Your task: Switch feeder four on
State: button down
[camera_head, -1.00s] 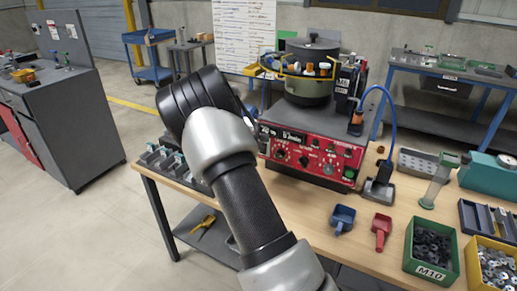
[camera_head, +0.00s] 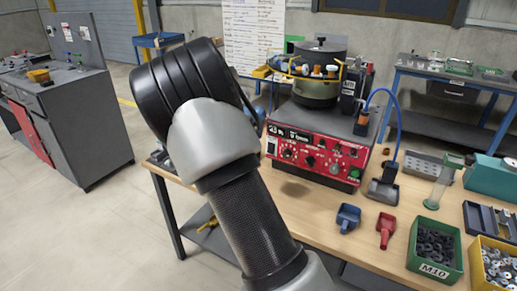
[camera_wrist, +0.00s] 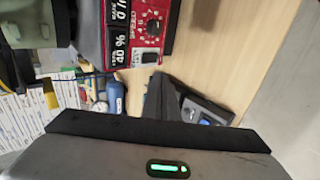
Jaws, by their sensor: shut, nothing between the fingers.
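The feeder (camera_head: 315,150) stands on the wooden bench, with a dark round bowl (camera_head: 317,88) above a red control panel. In the wrist view the red panel (camera_wrist: 170,12) shows turned on its side, with a speed knob (camera_wrist: 153,27), displays reading 40 % (camera_wrist: 119,47) and a partly cut-off figure, and a dark rocker switch (camera_wrist: 149,57). I cannot tell the switch's position or which feeder number this is. My gripper (camera_wrist: 160,150) shows as its grey housing at the bottom of the wrist view, apart from the panel. It is shut and empty; my arm hides it in the head view.
A blue scoop (camera_head: 348,217) and a red scoop (camera_head: 386,229) lie on the bench. A green M10 bin (camera_head: 432,262) and a yellow bin (camera_head: 478,268) stand at right. A blue cable (camera_head: 398,130) arches beside the feeder. Bare bench lies before the panel.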

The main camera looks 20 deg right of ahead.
jog(key=shift+v, duration=0.95)
jog(key=b, duration=0.1)
jog(key=f+b, duration=0.1)
jog(key=shift+s+a+f+b, duration=0.1)
jog(key=shift+a+f+b, duration=0.05)
jog(key=shift+f+b, duration=0.15)
jog(key=shift+r, duration=0.1)
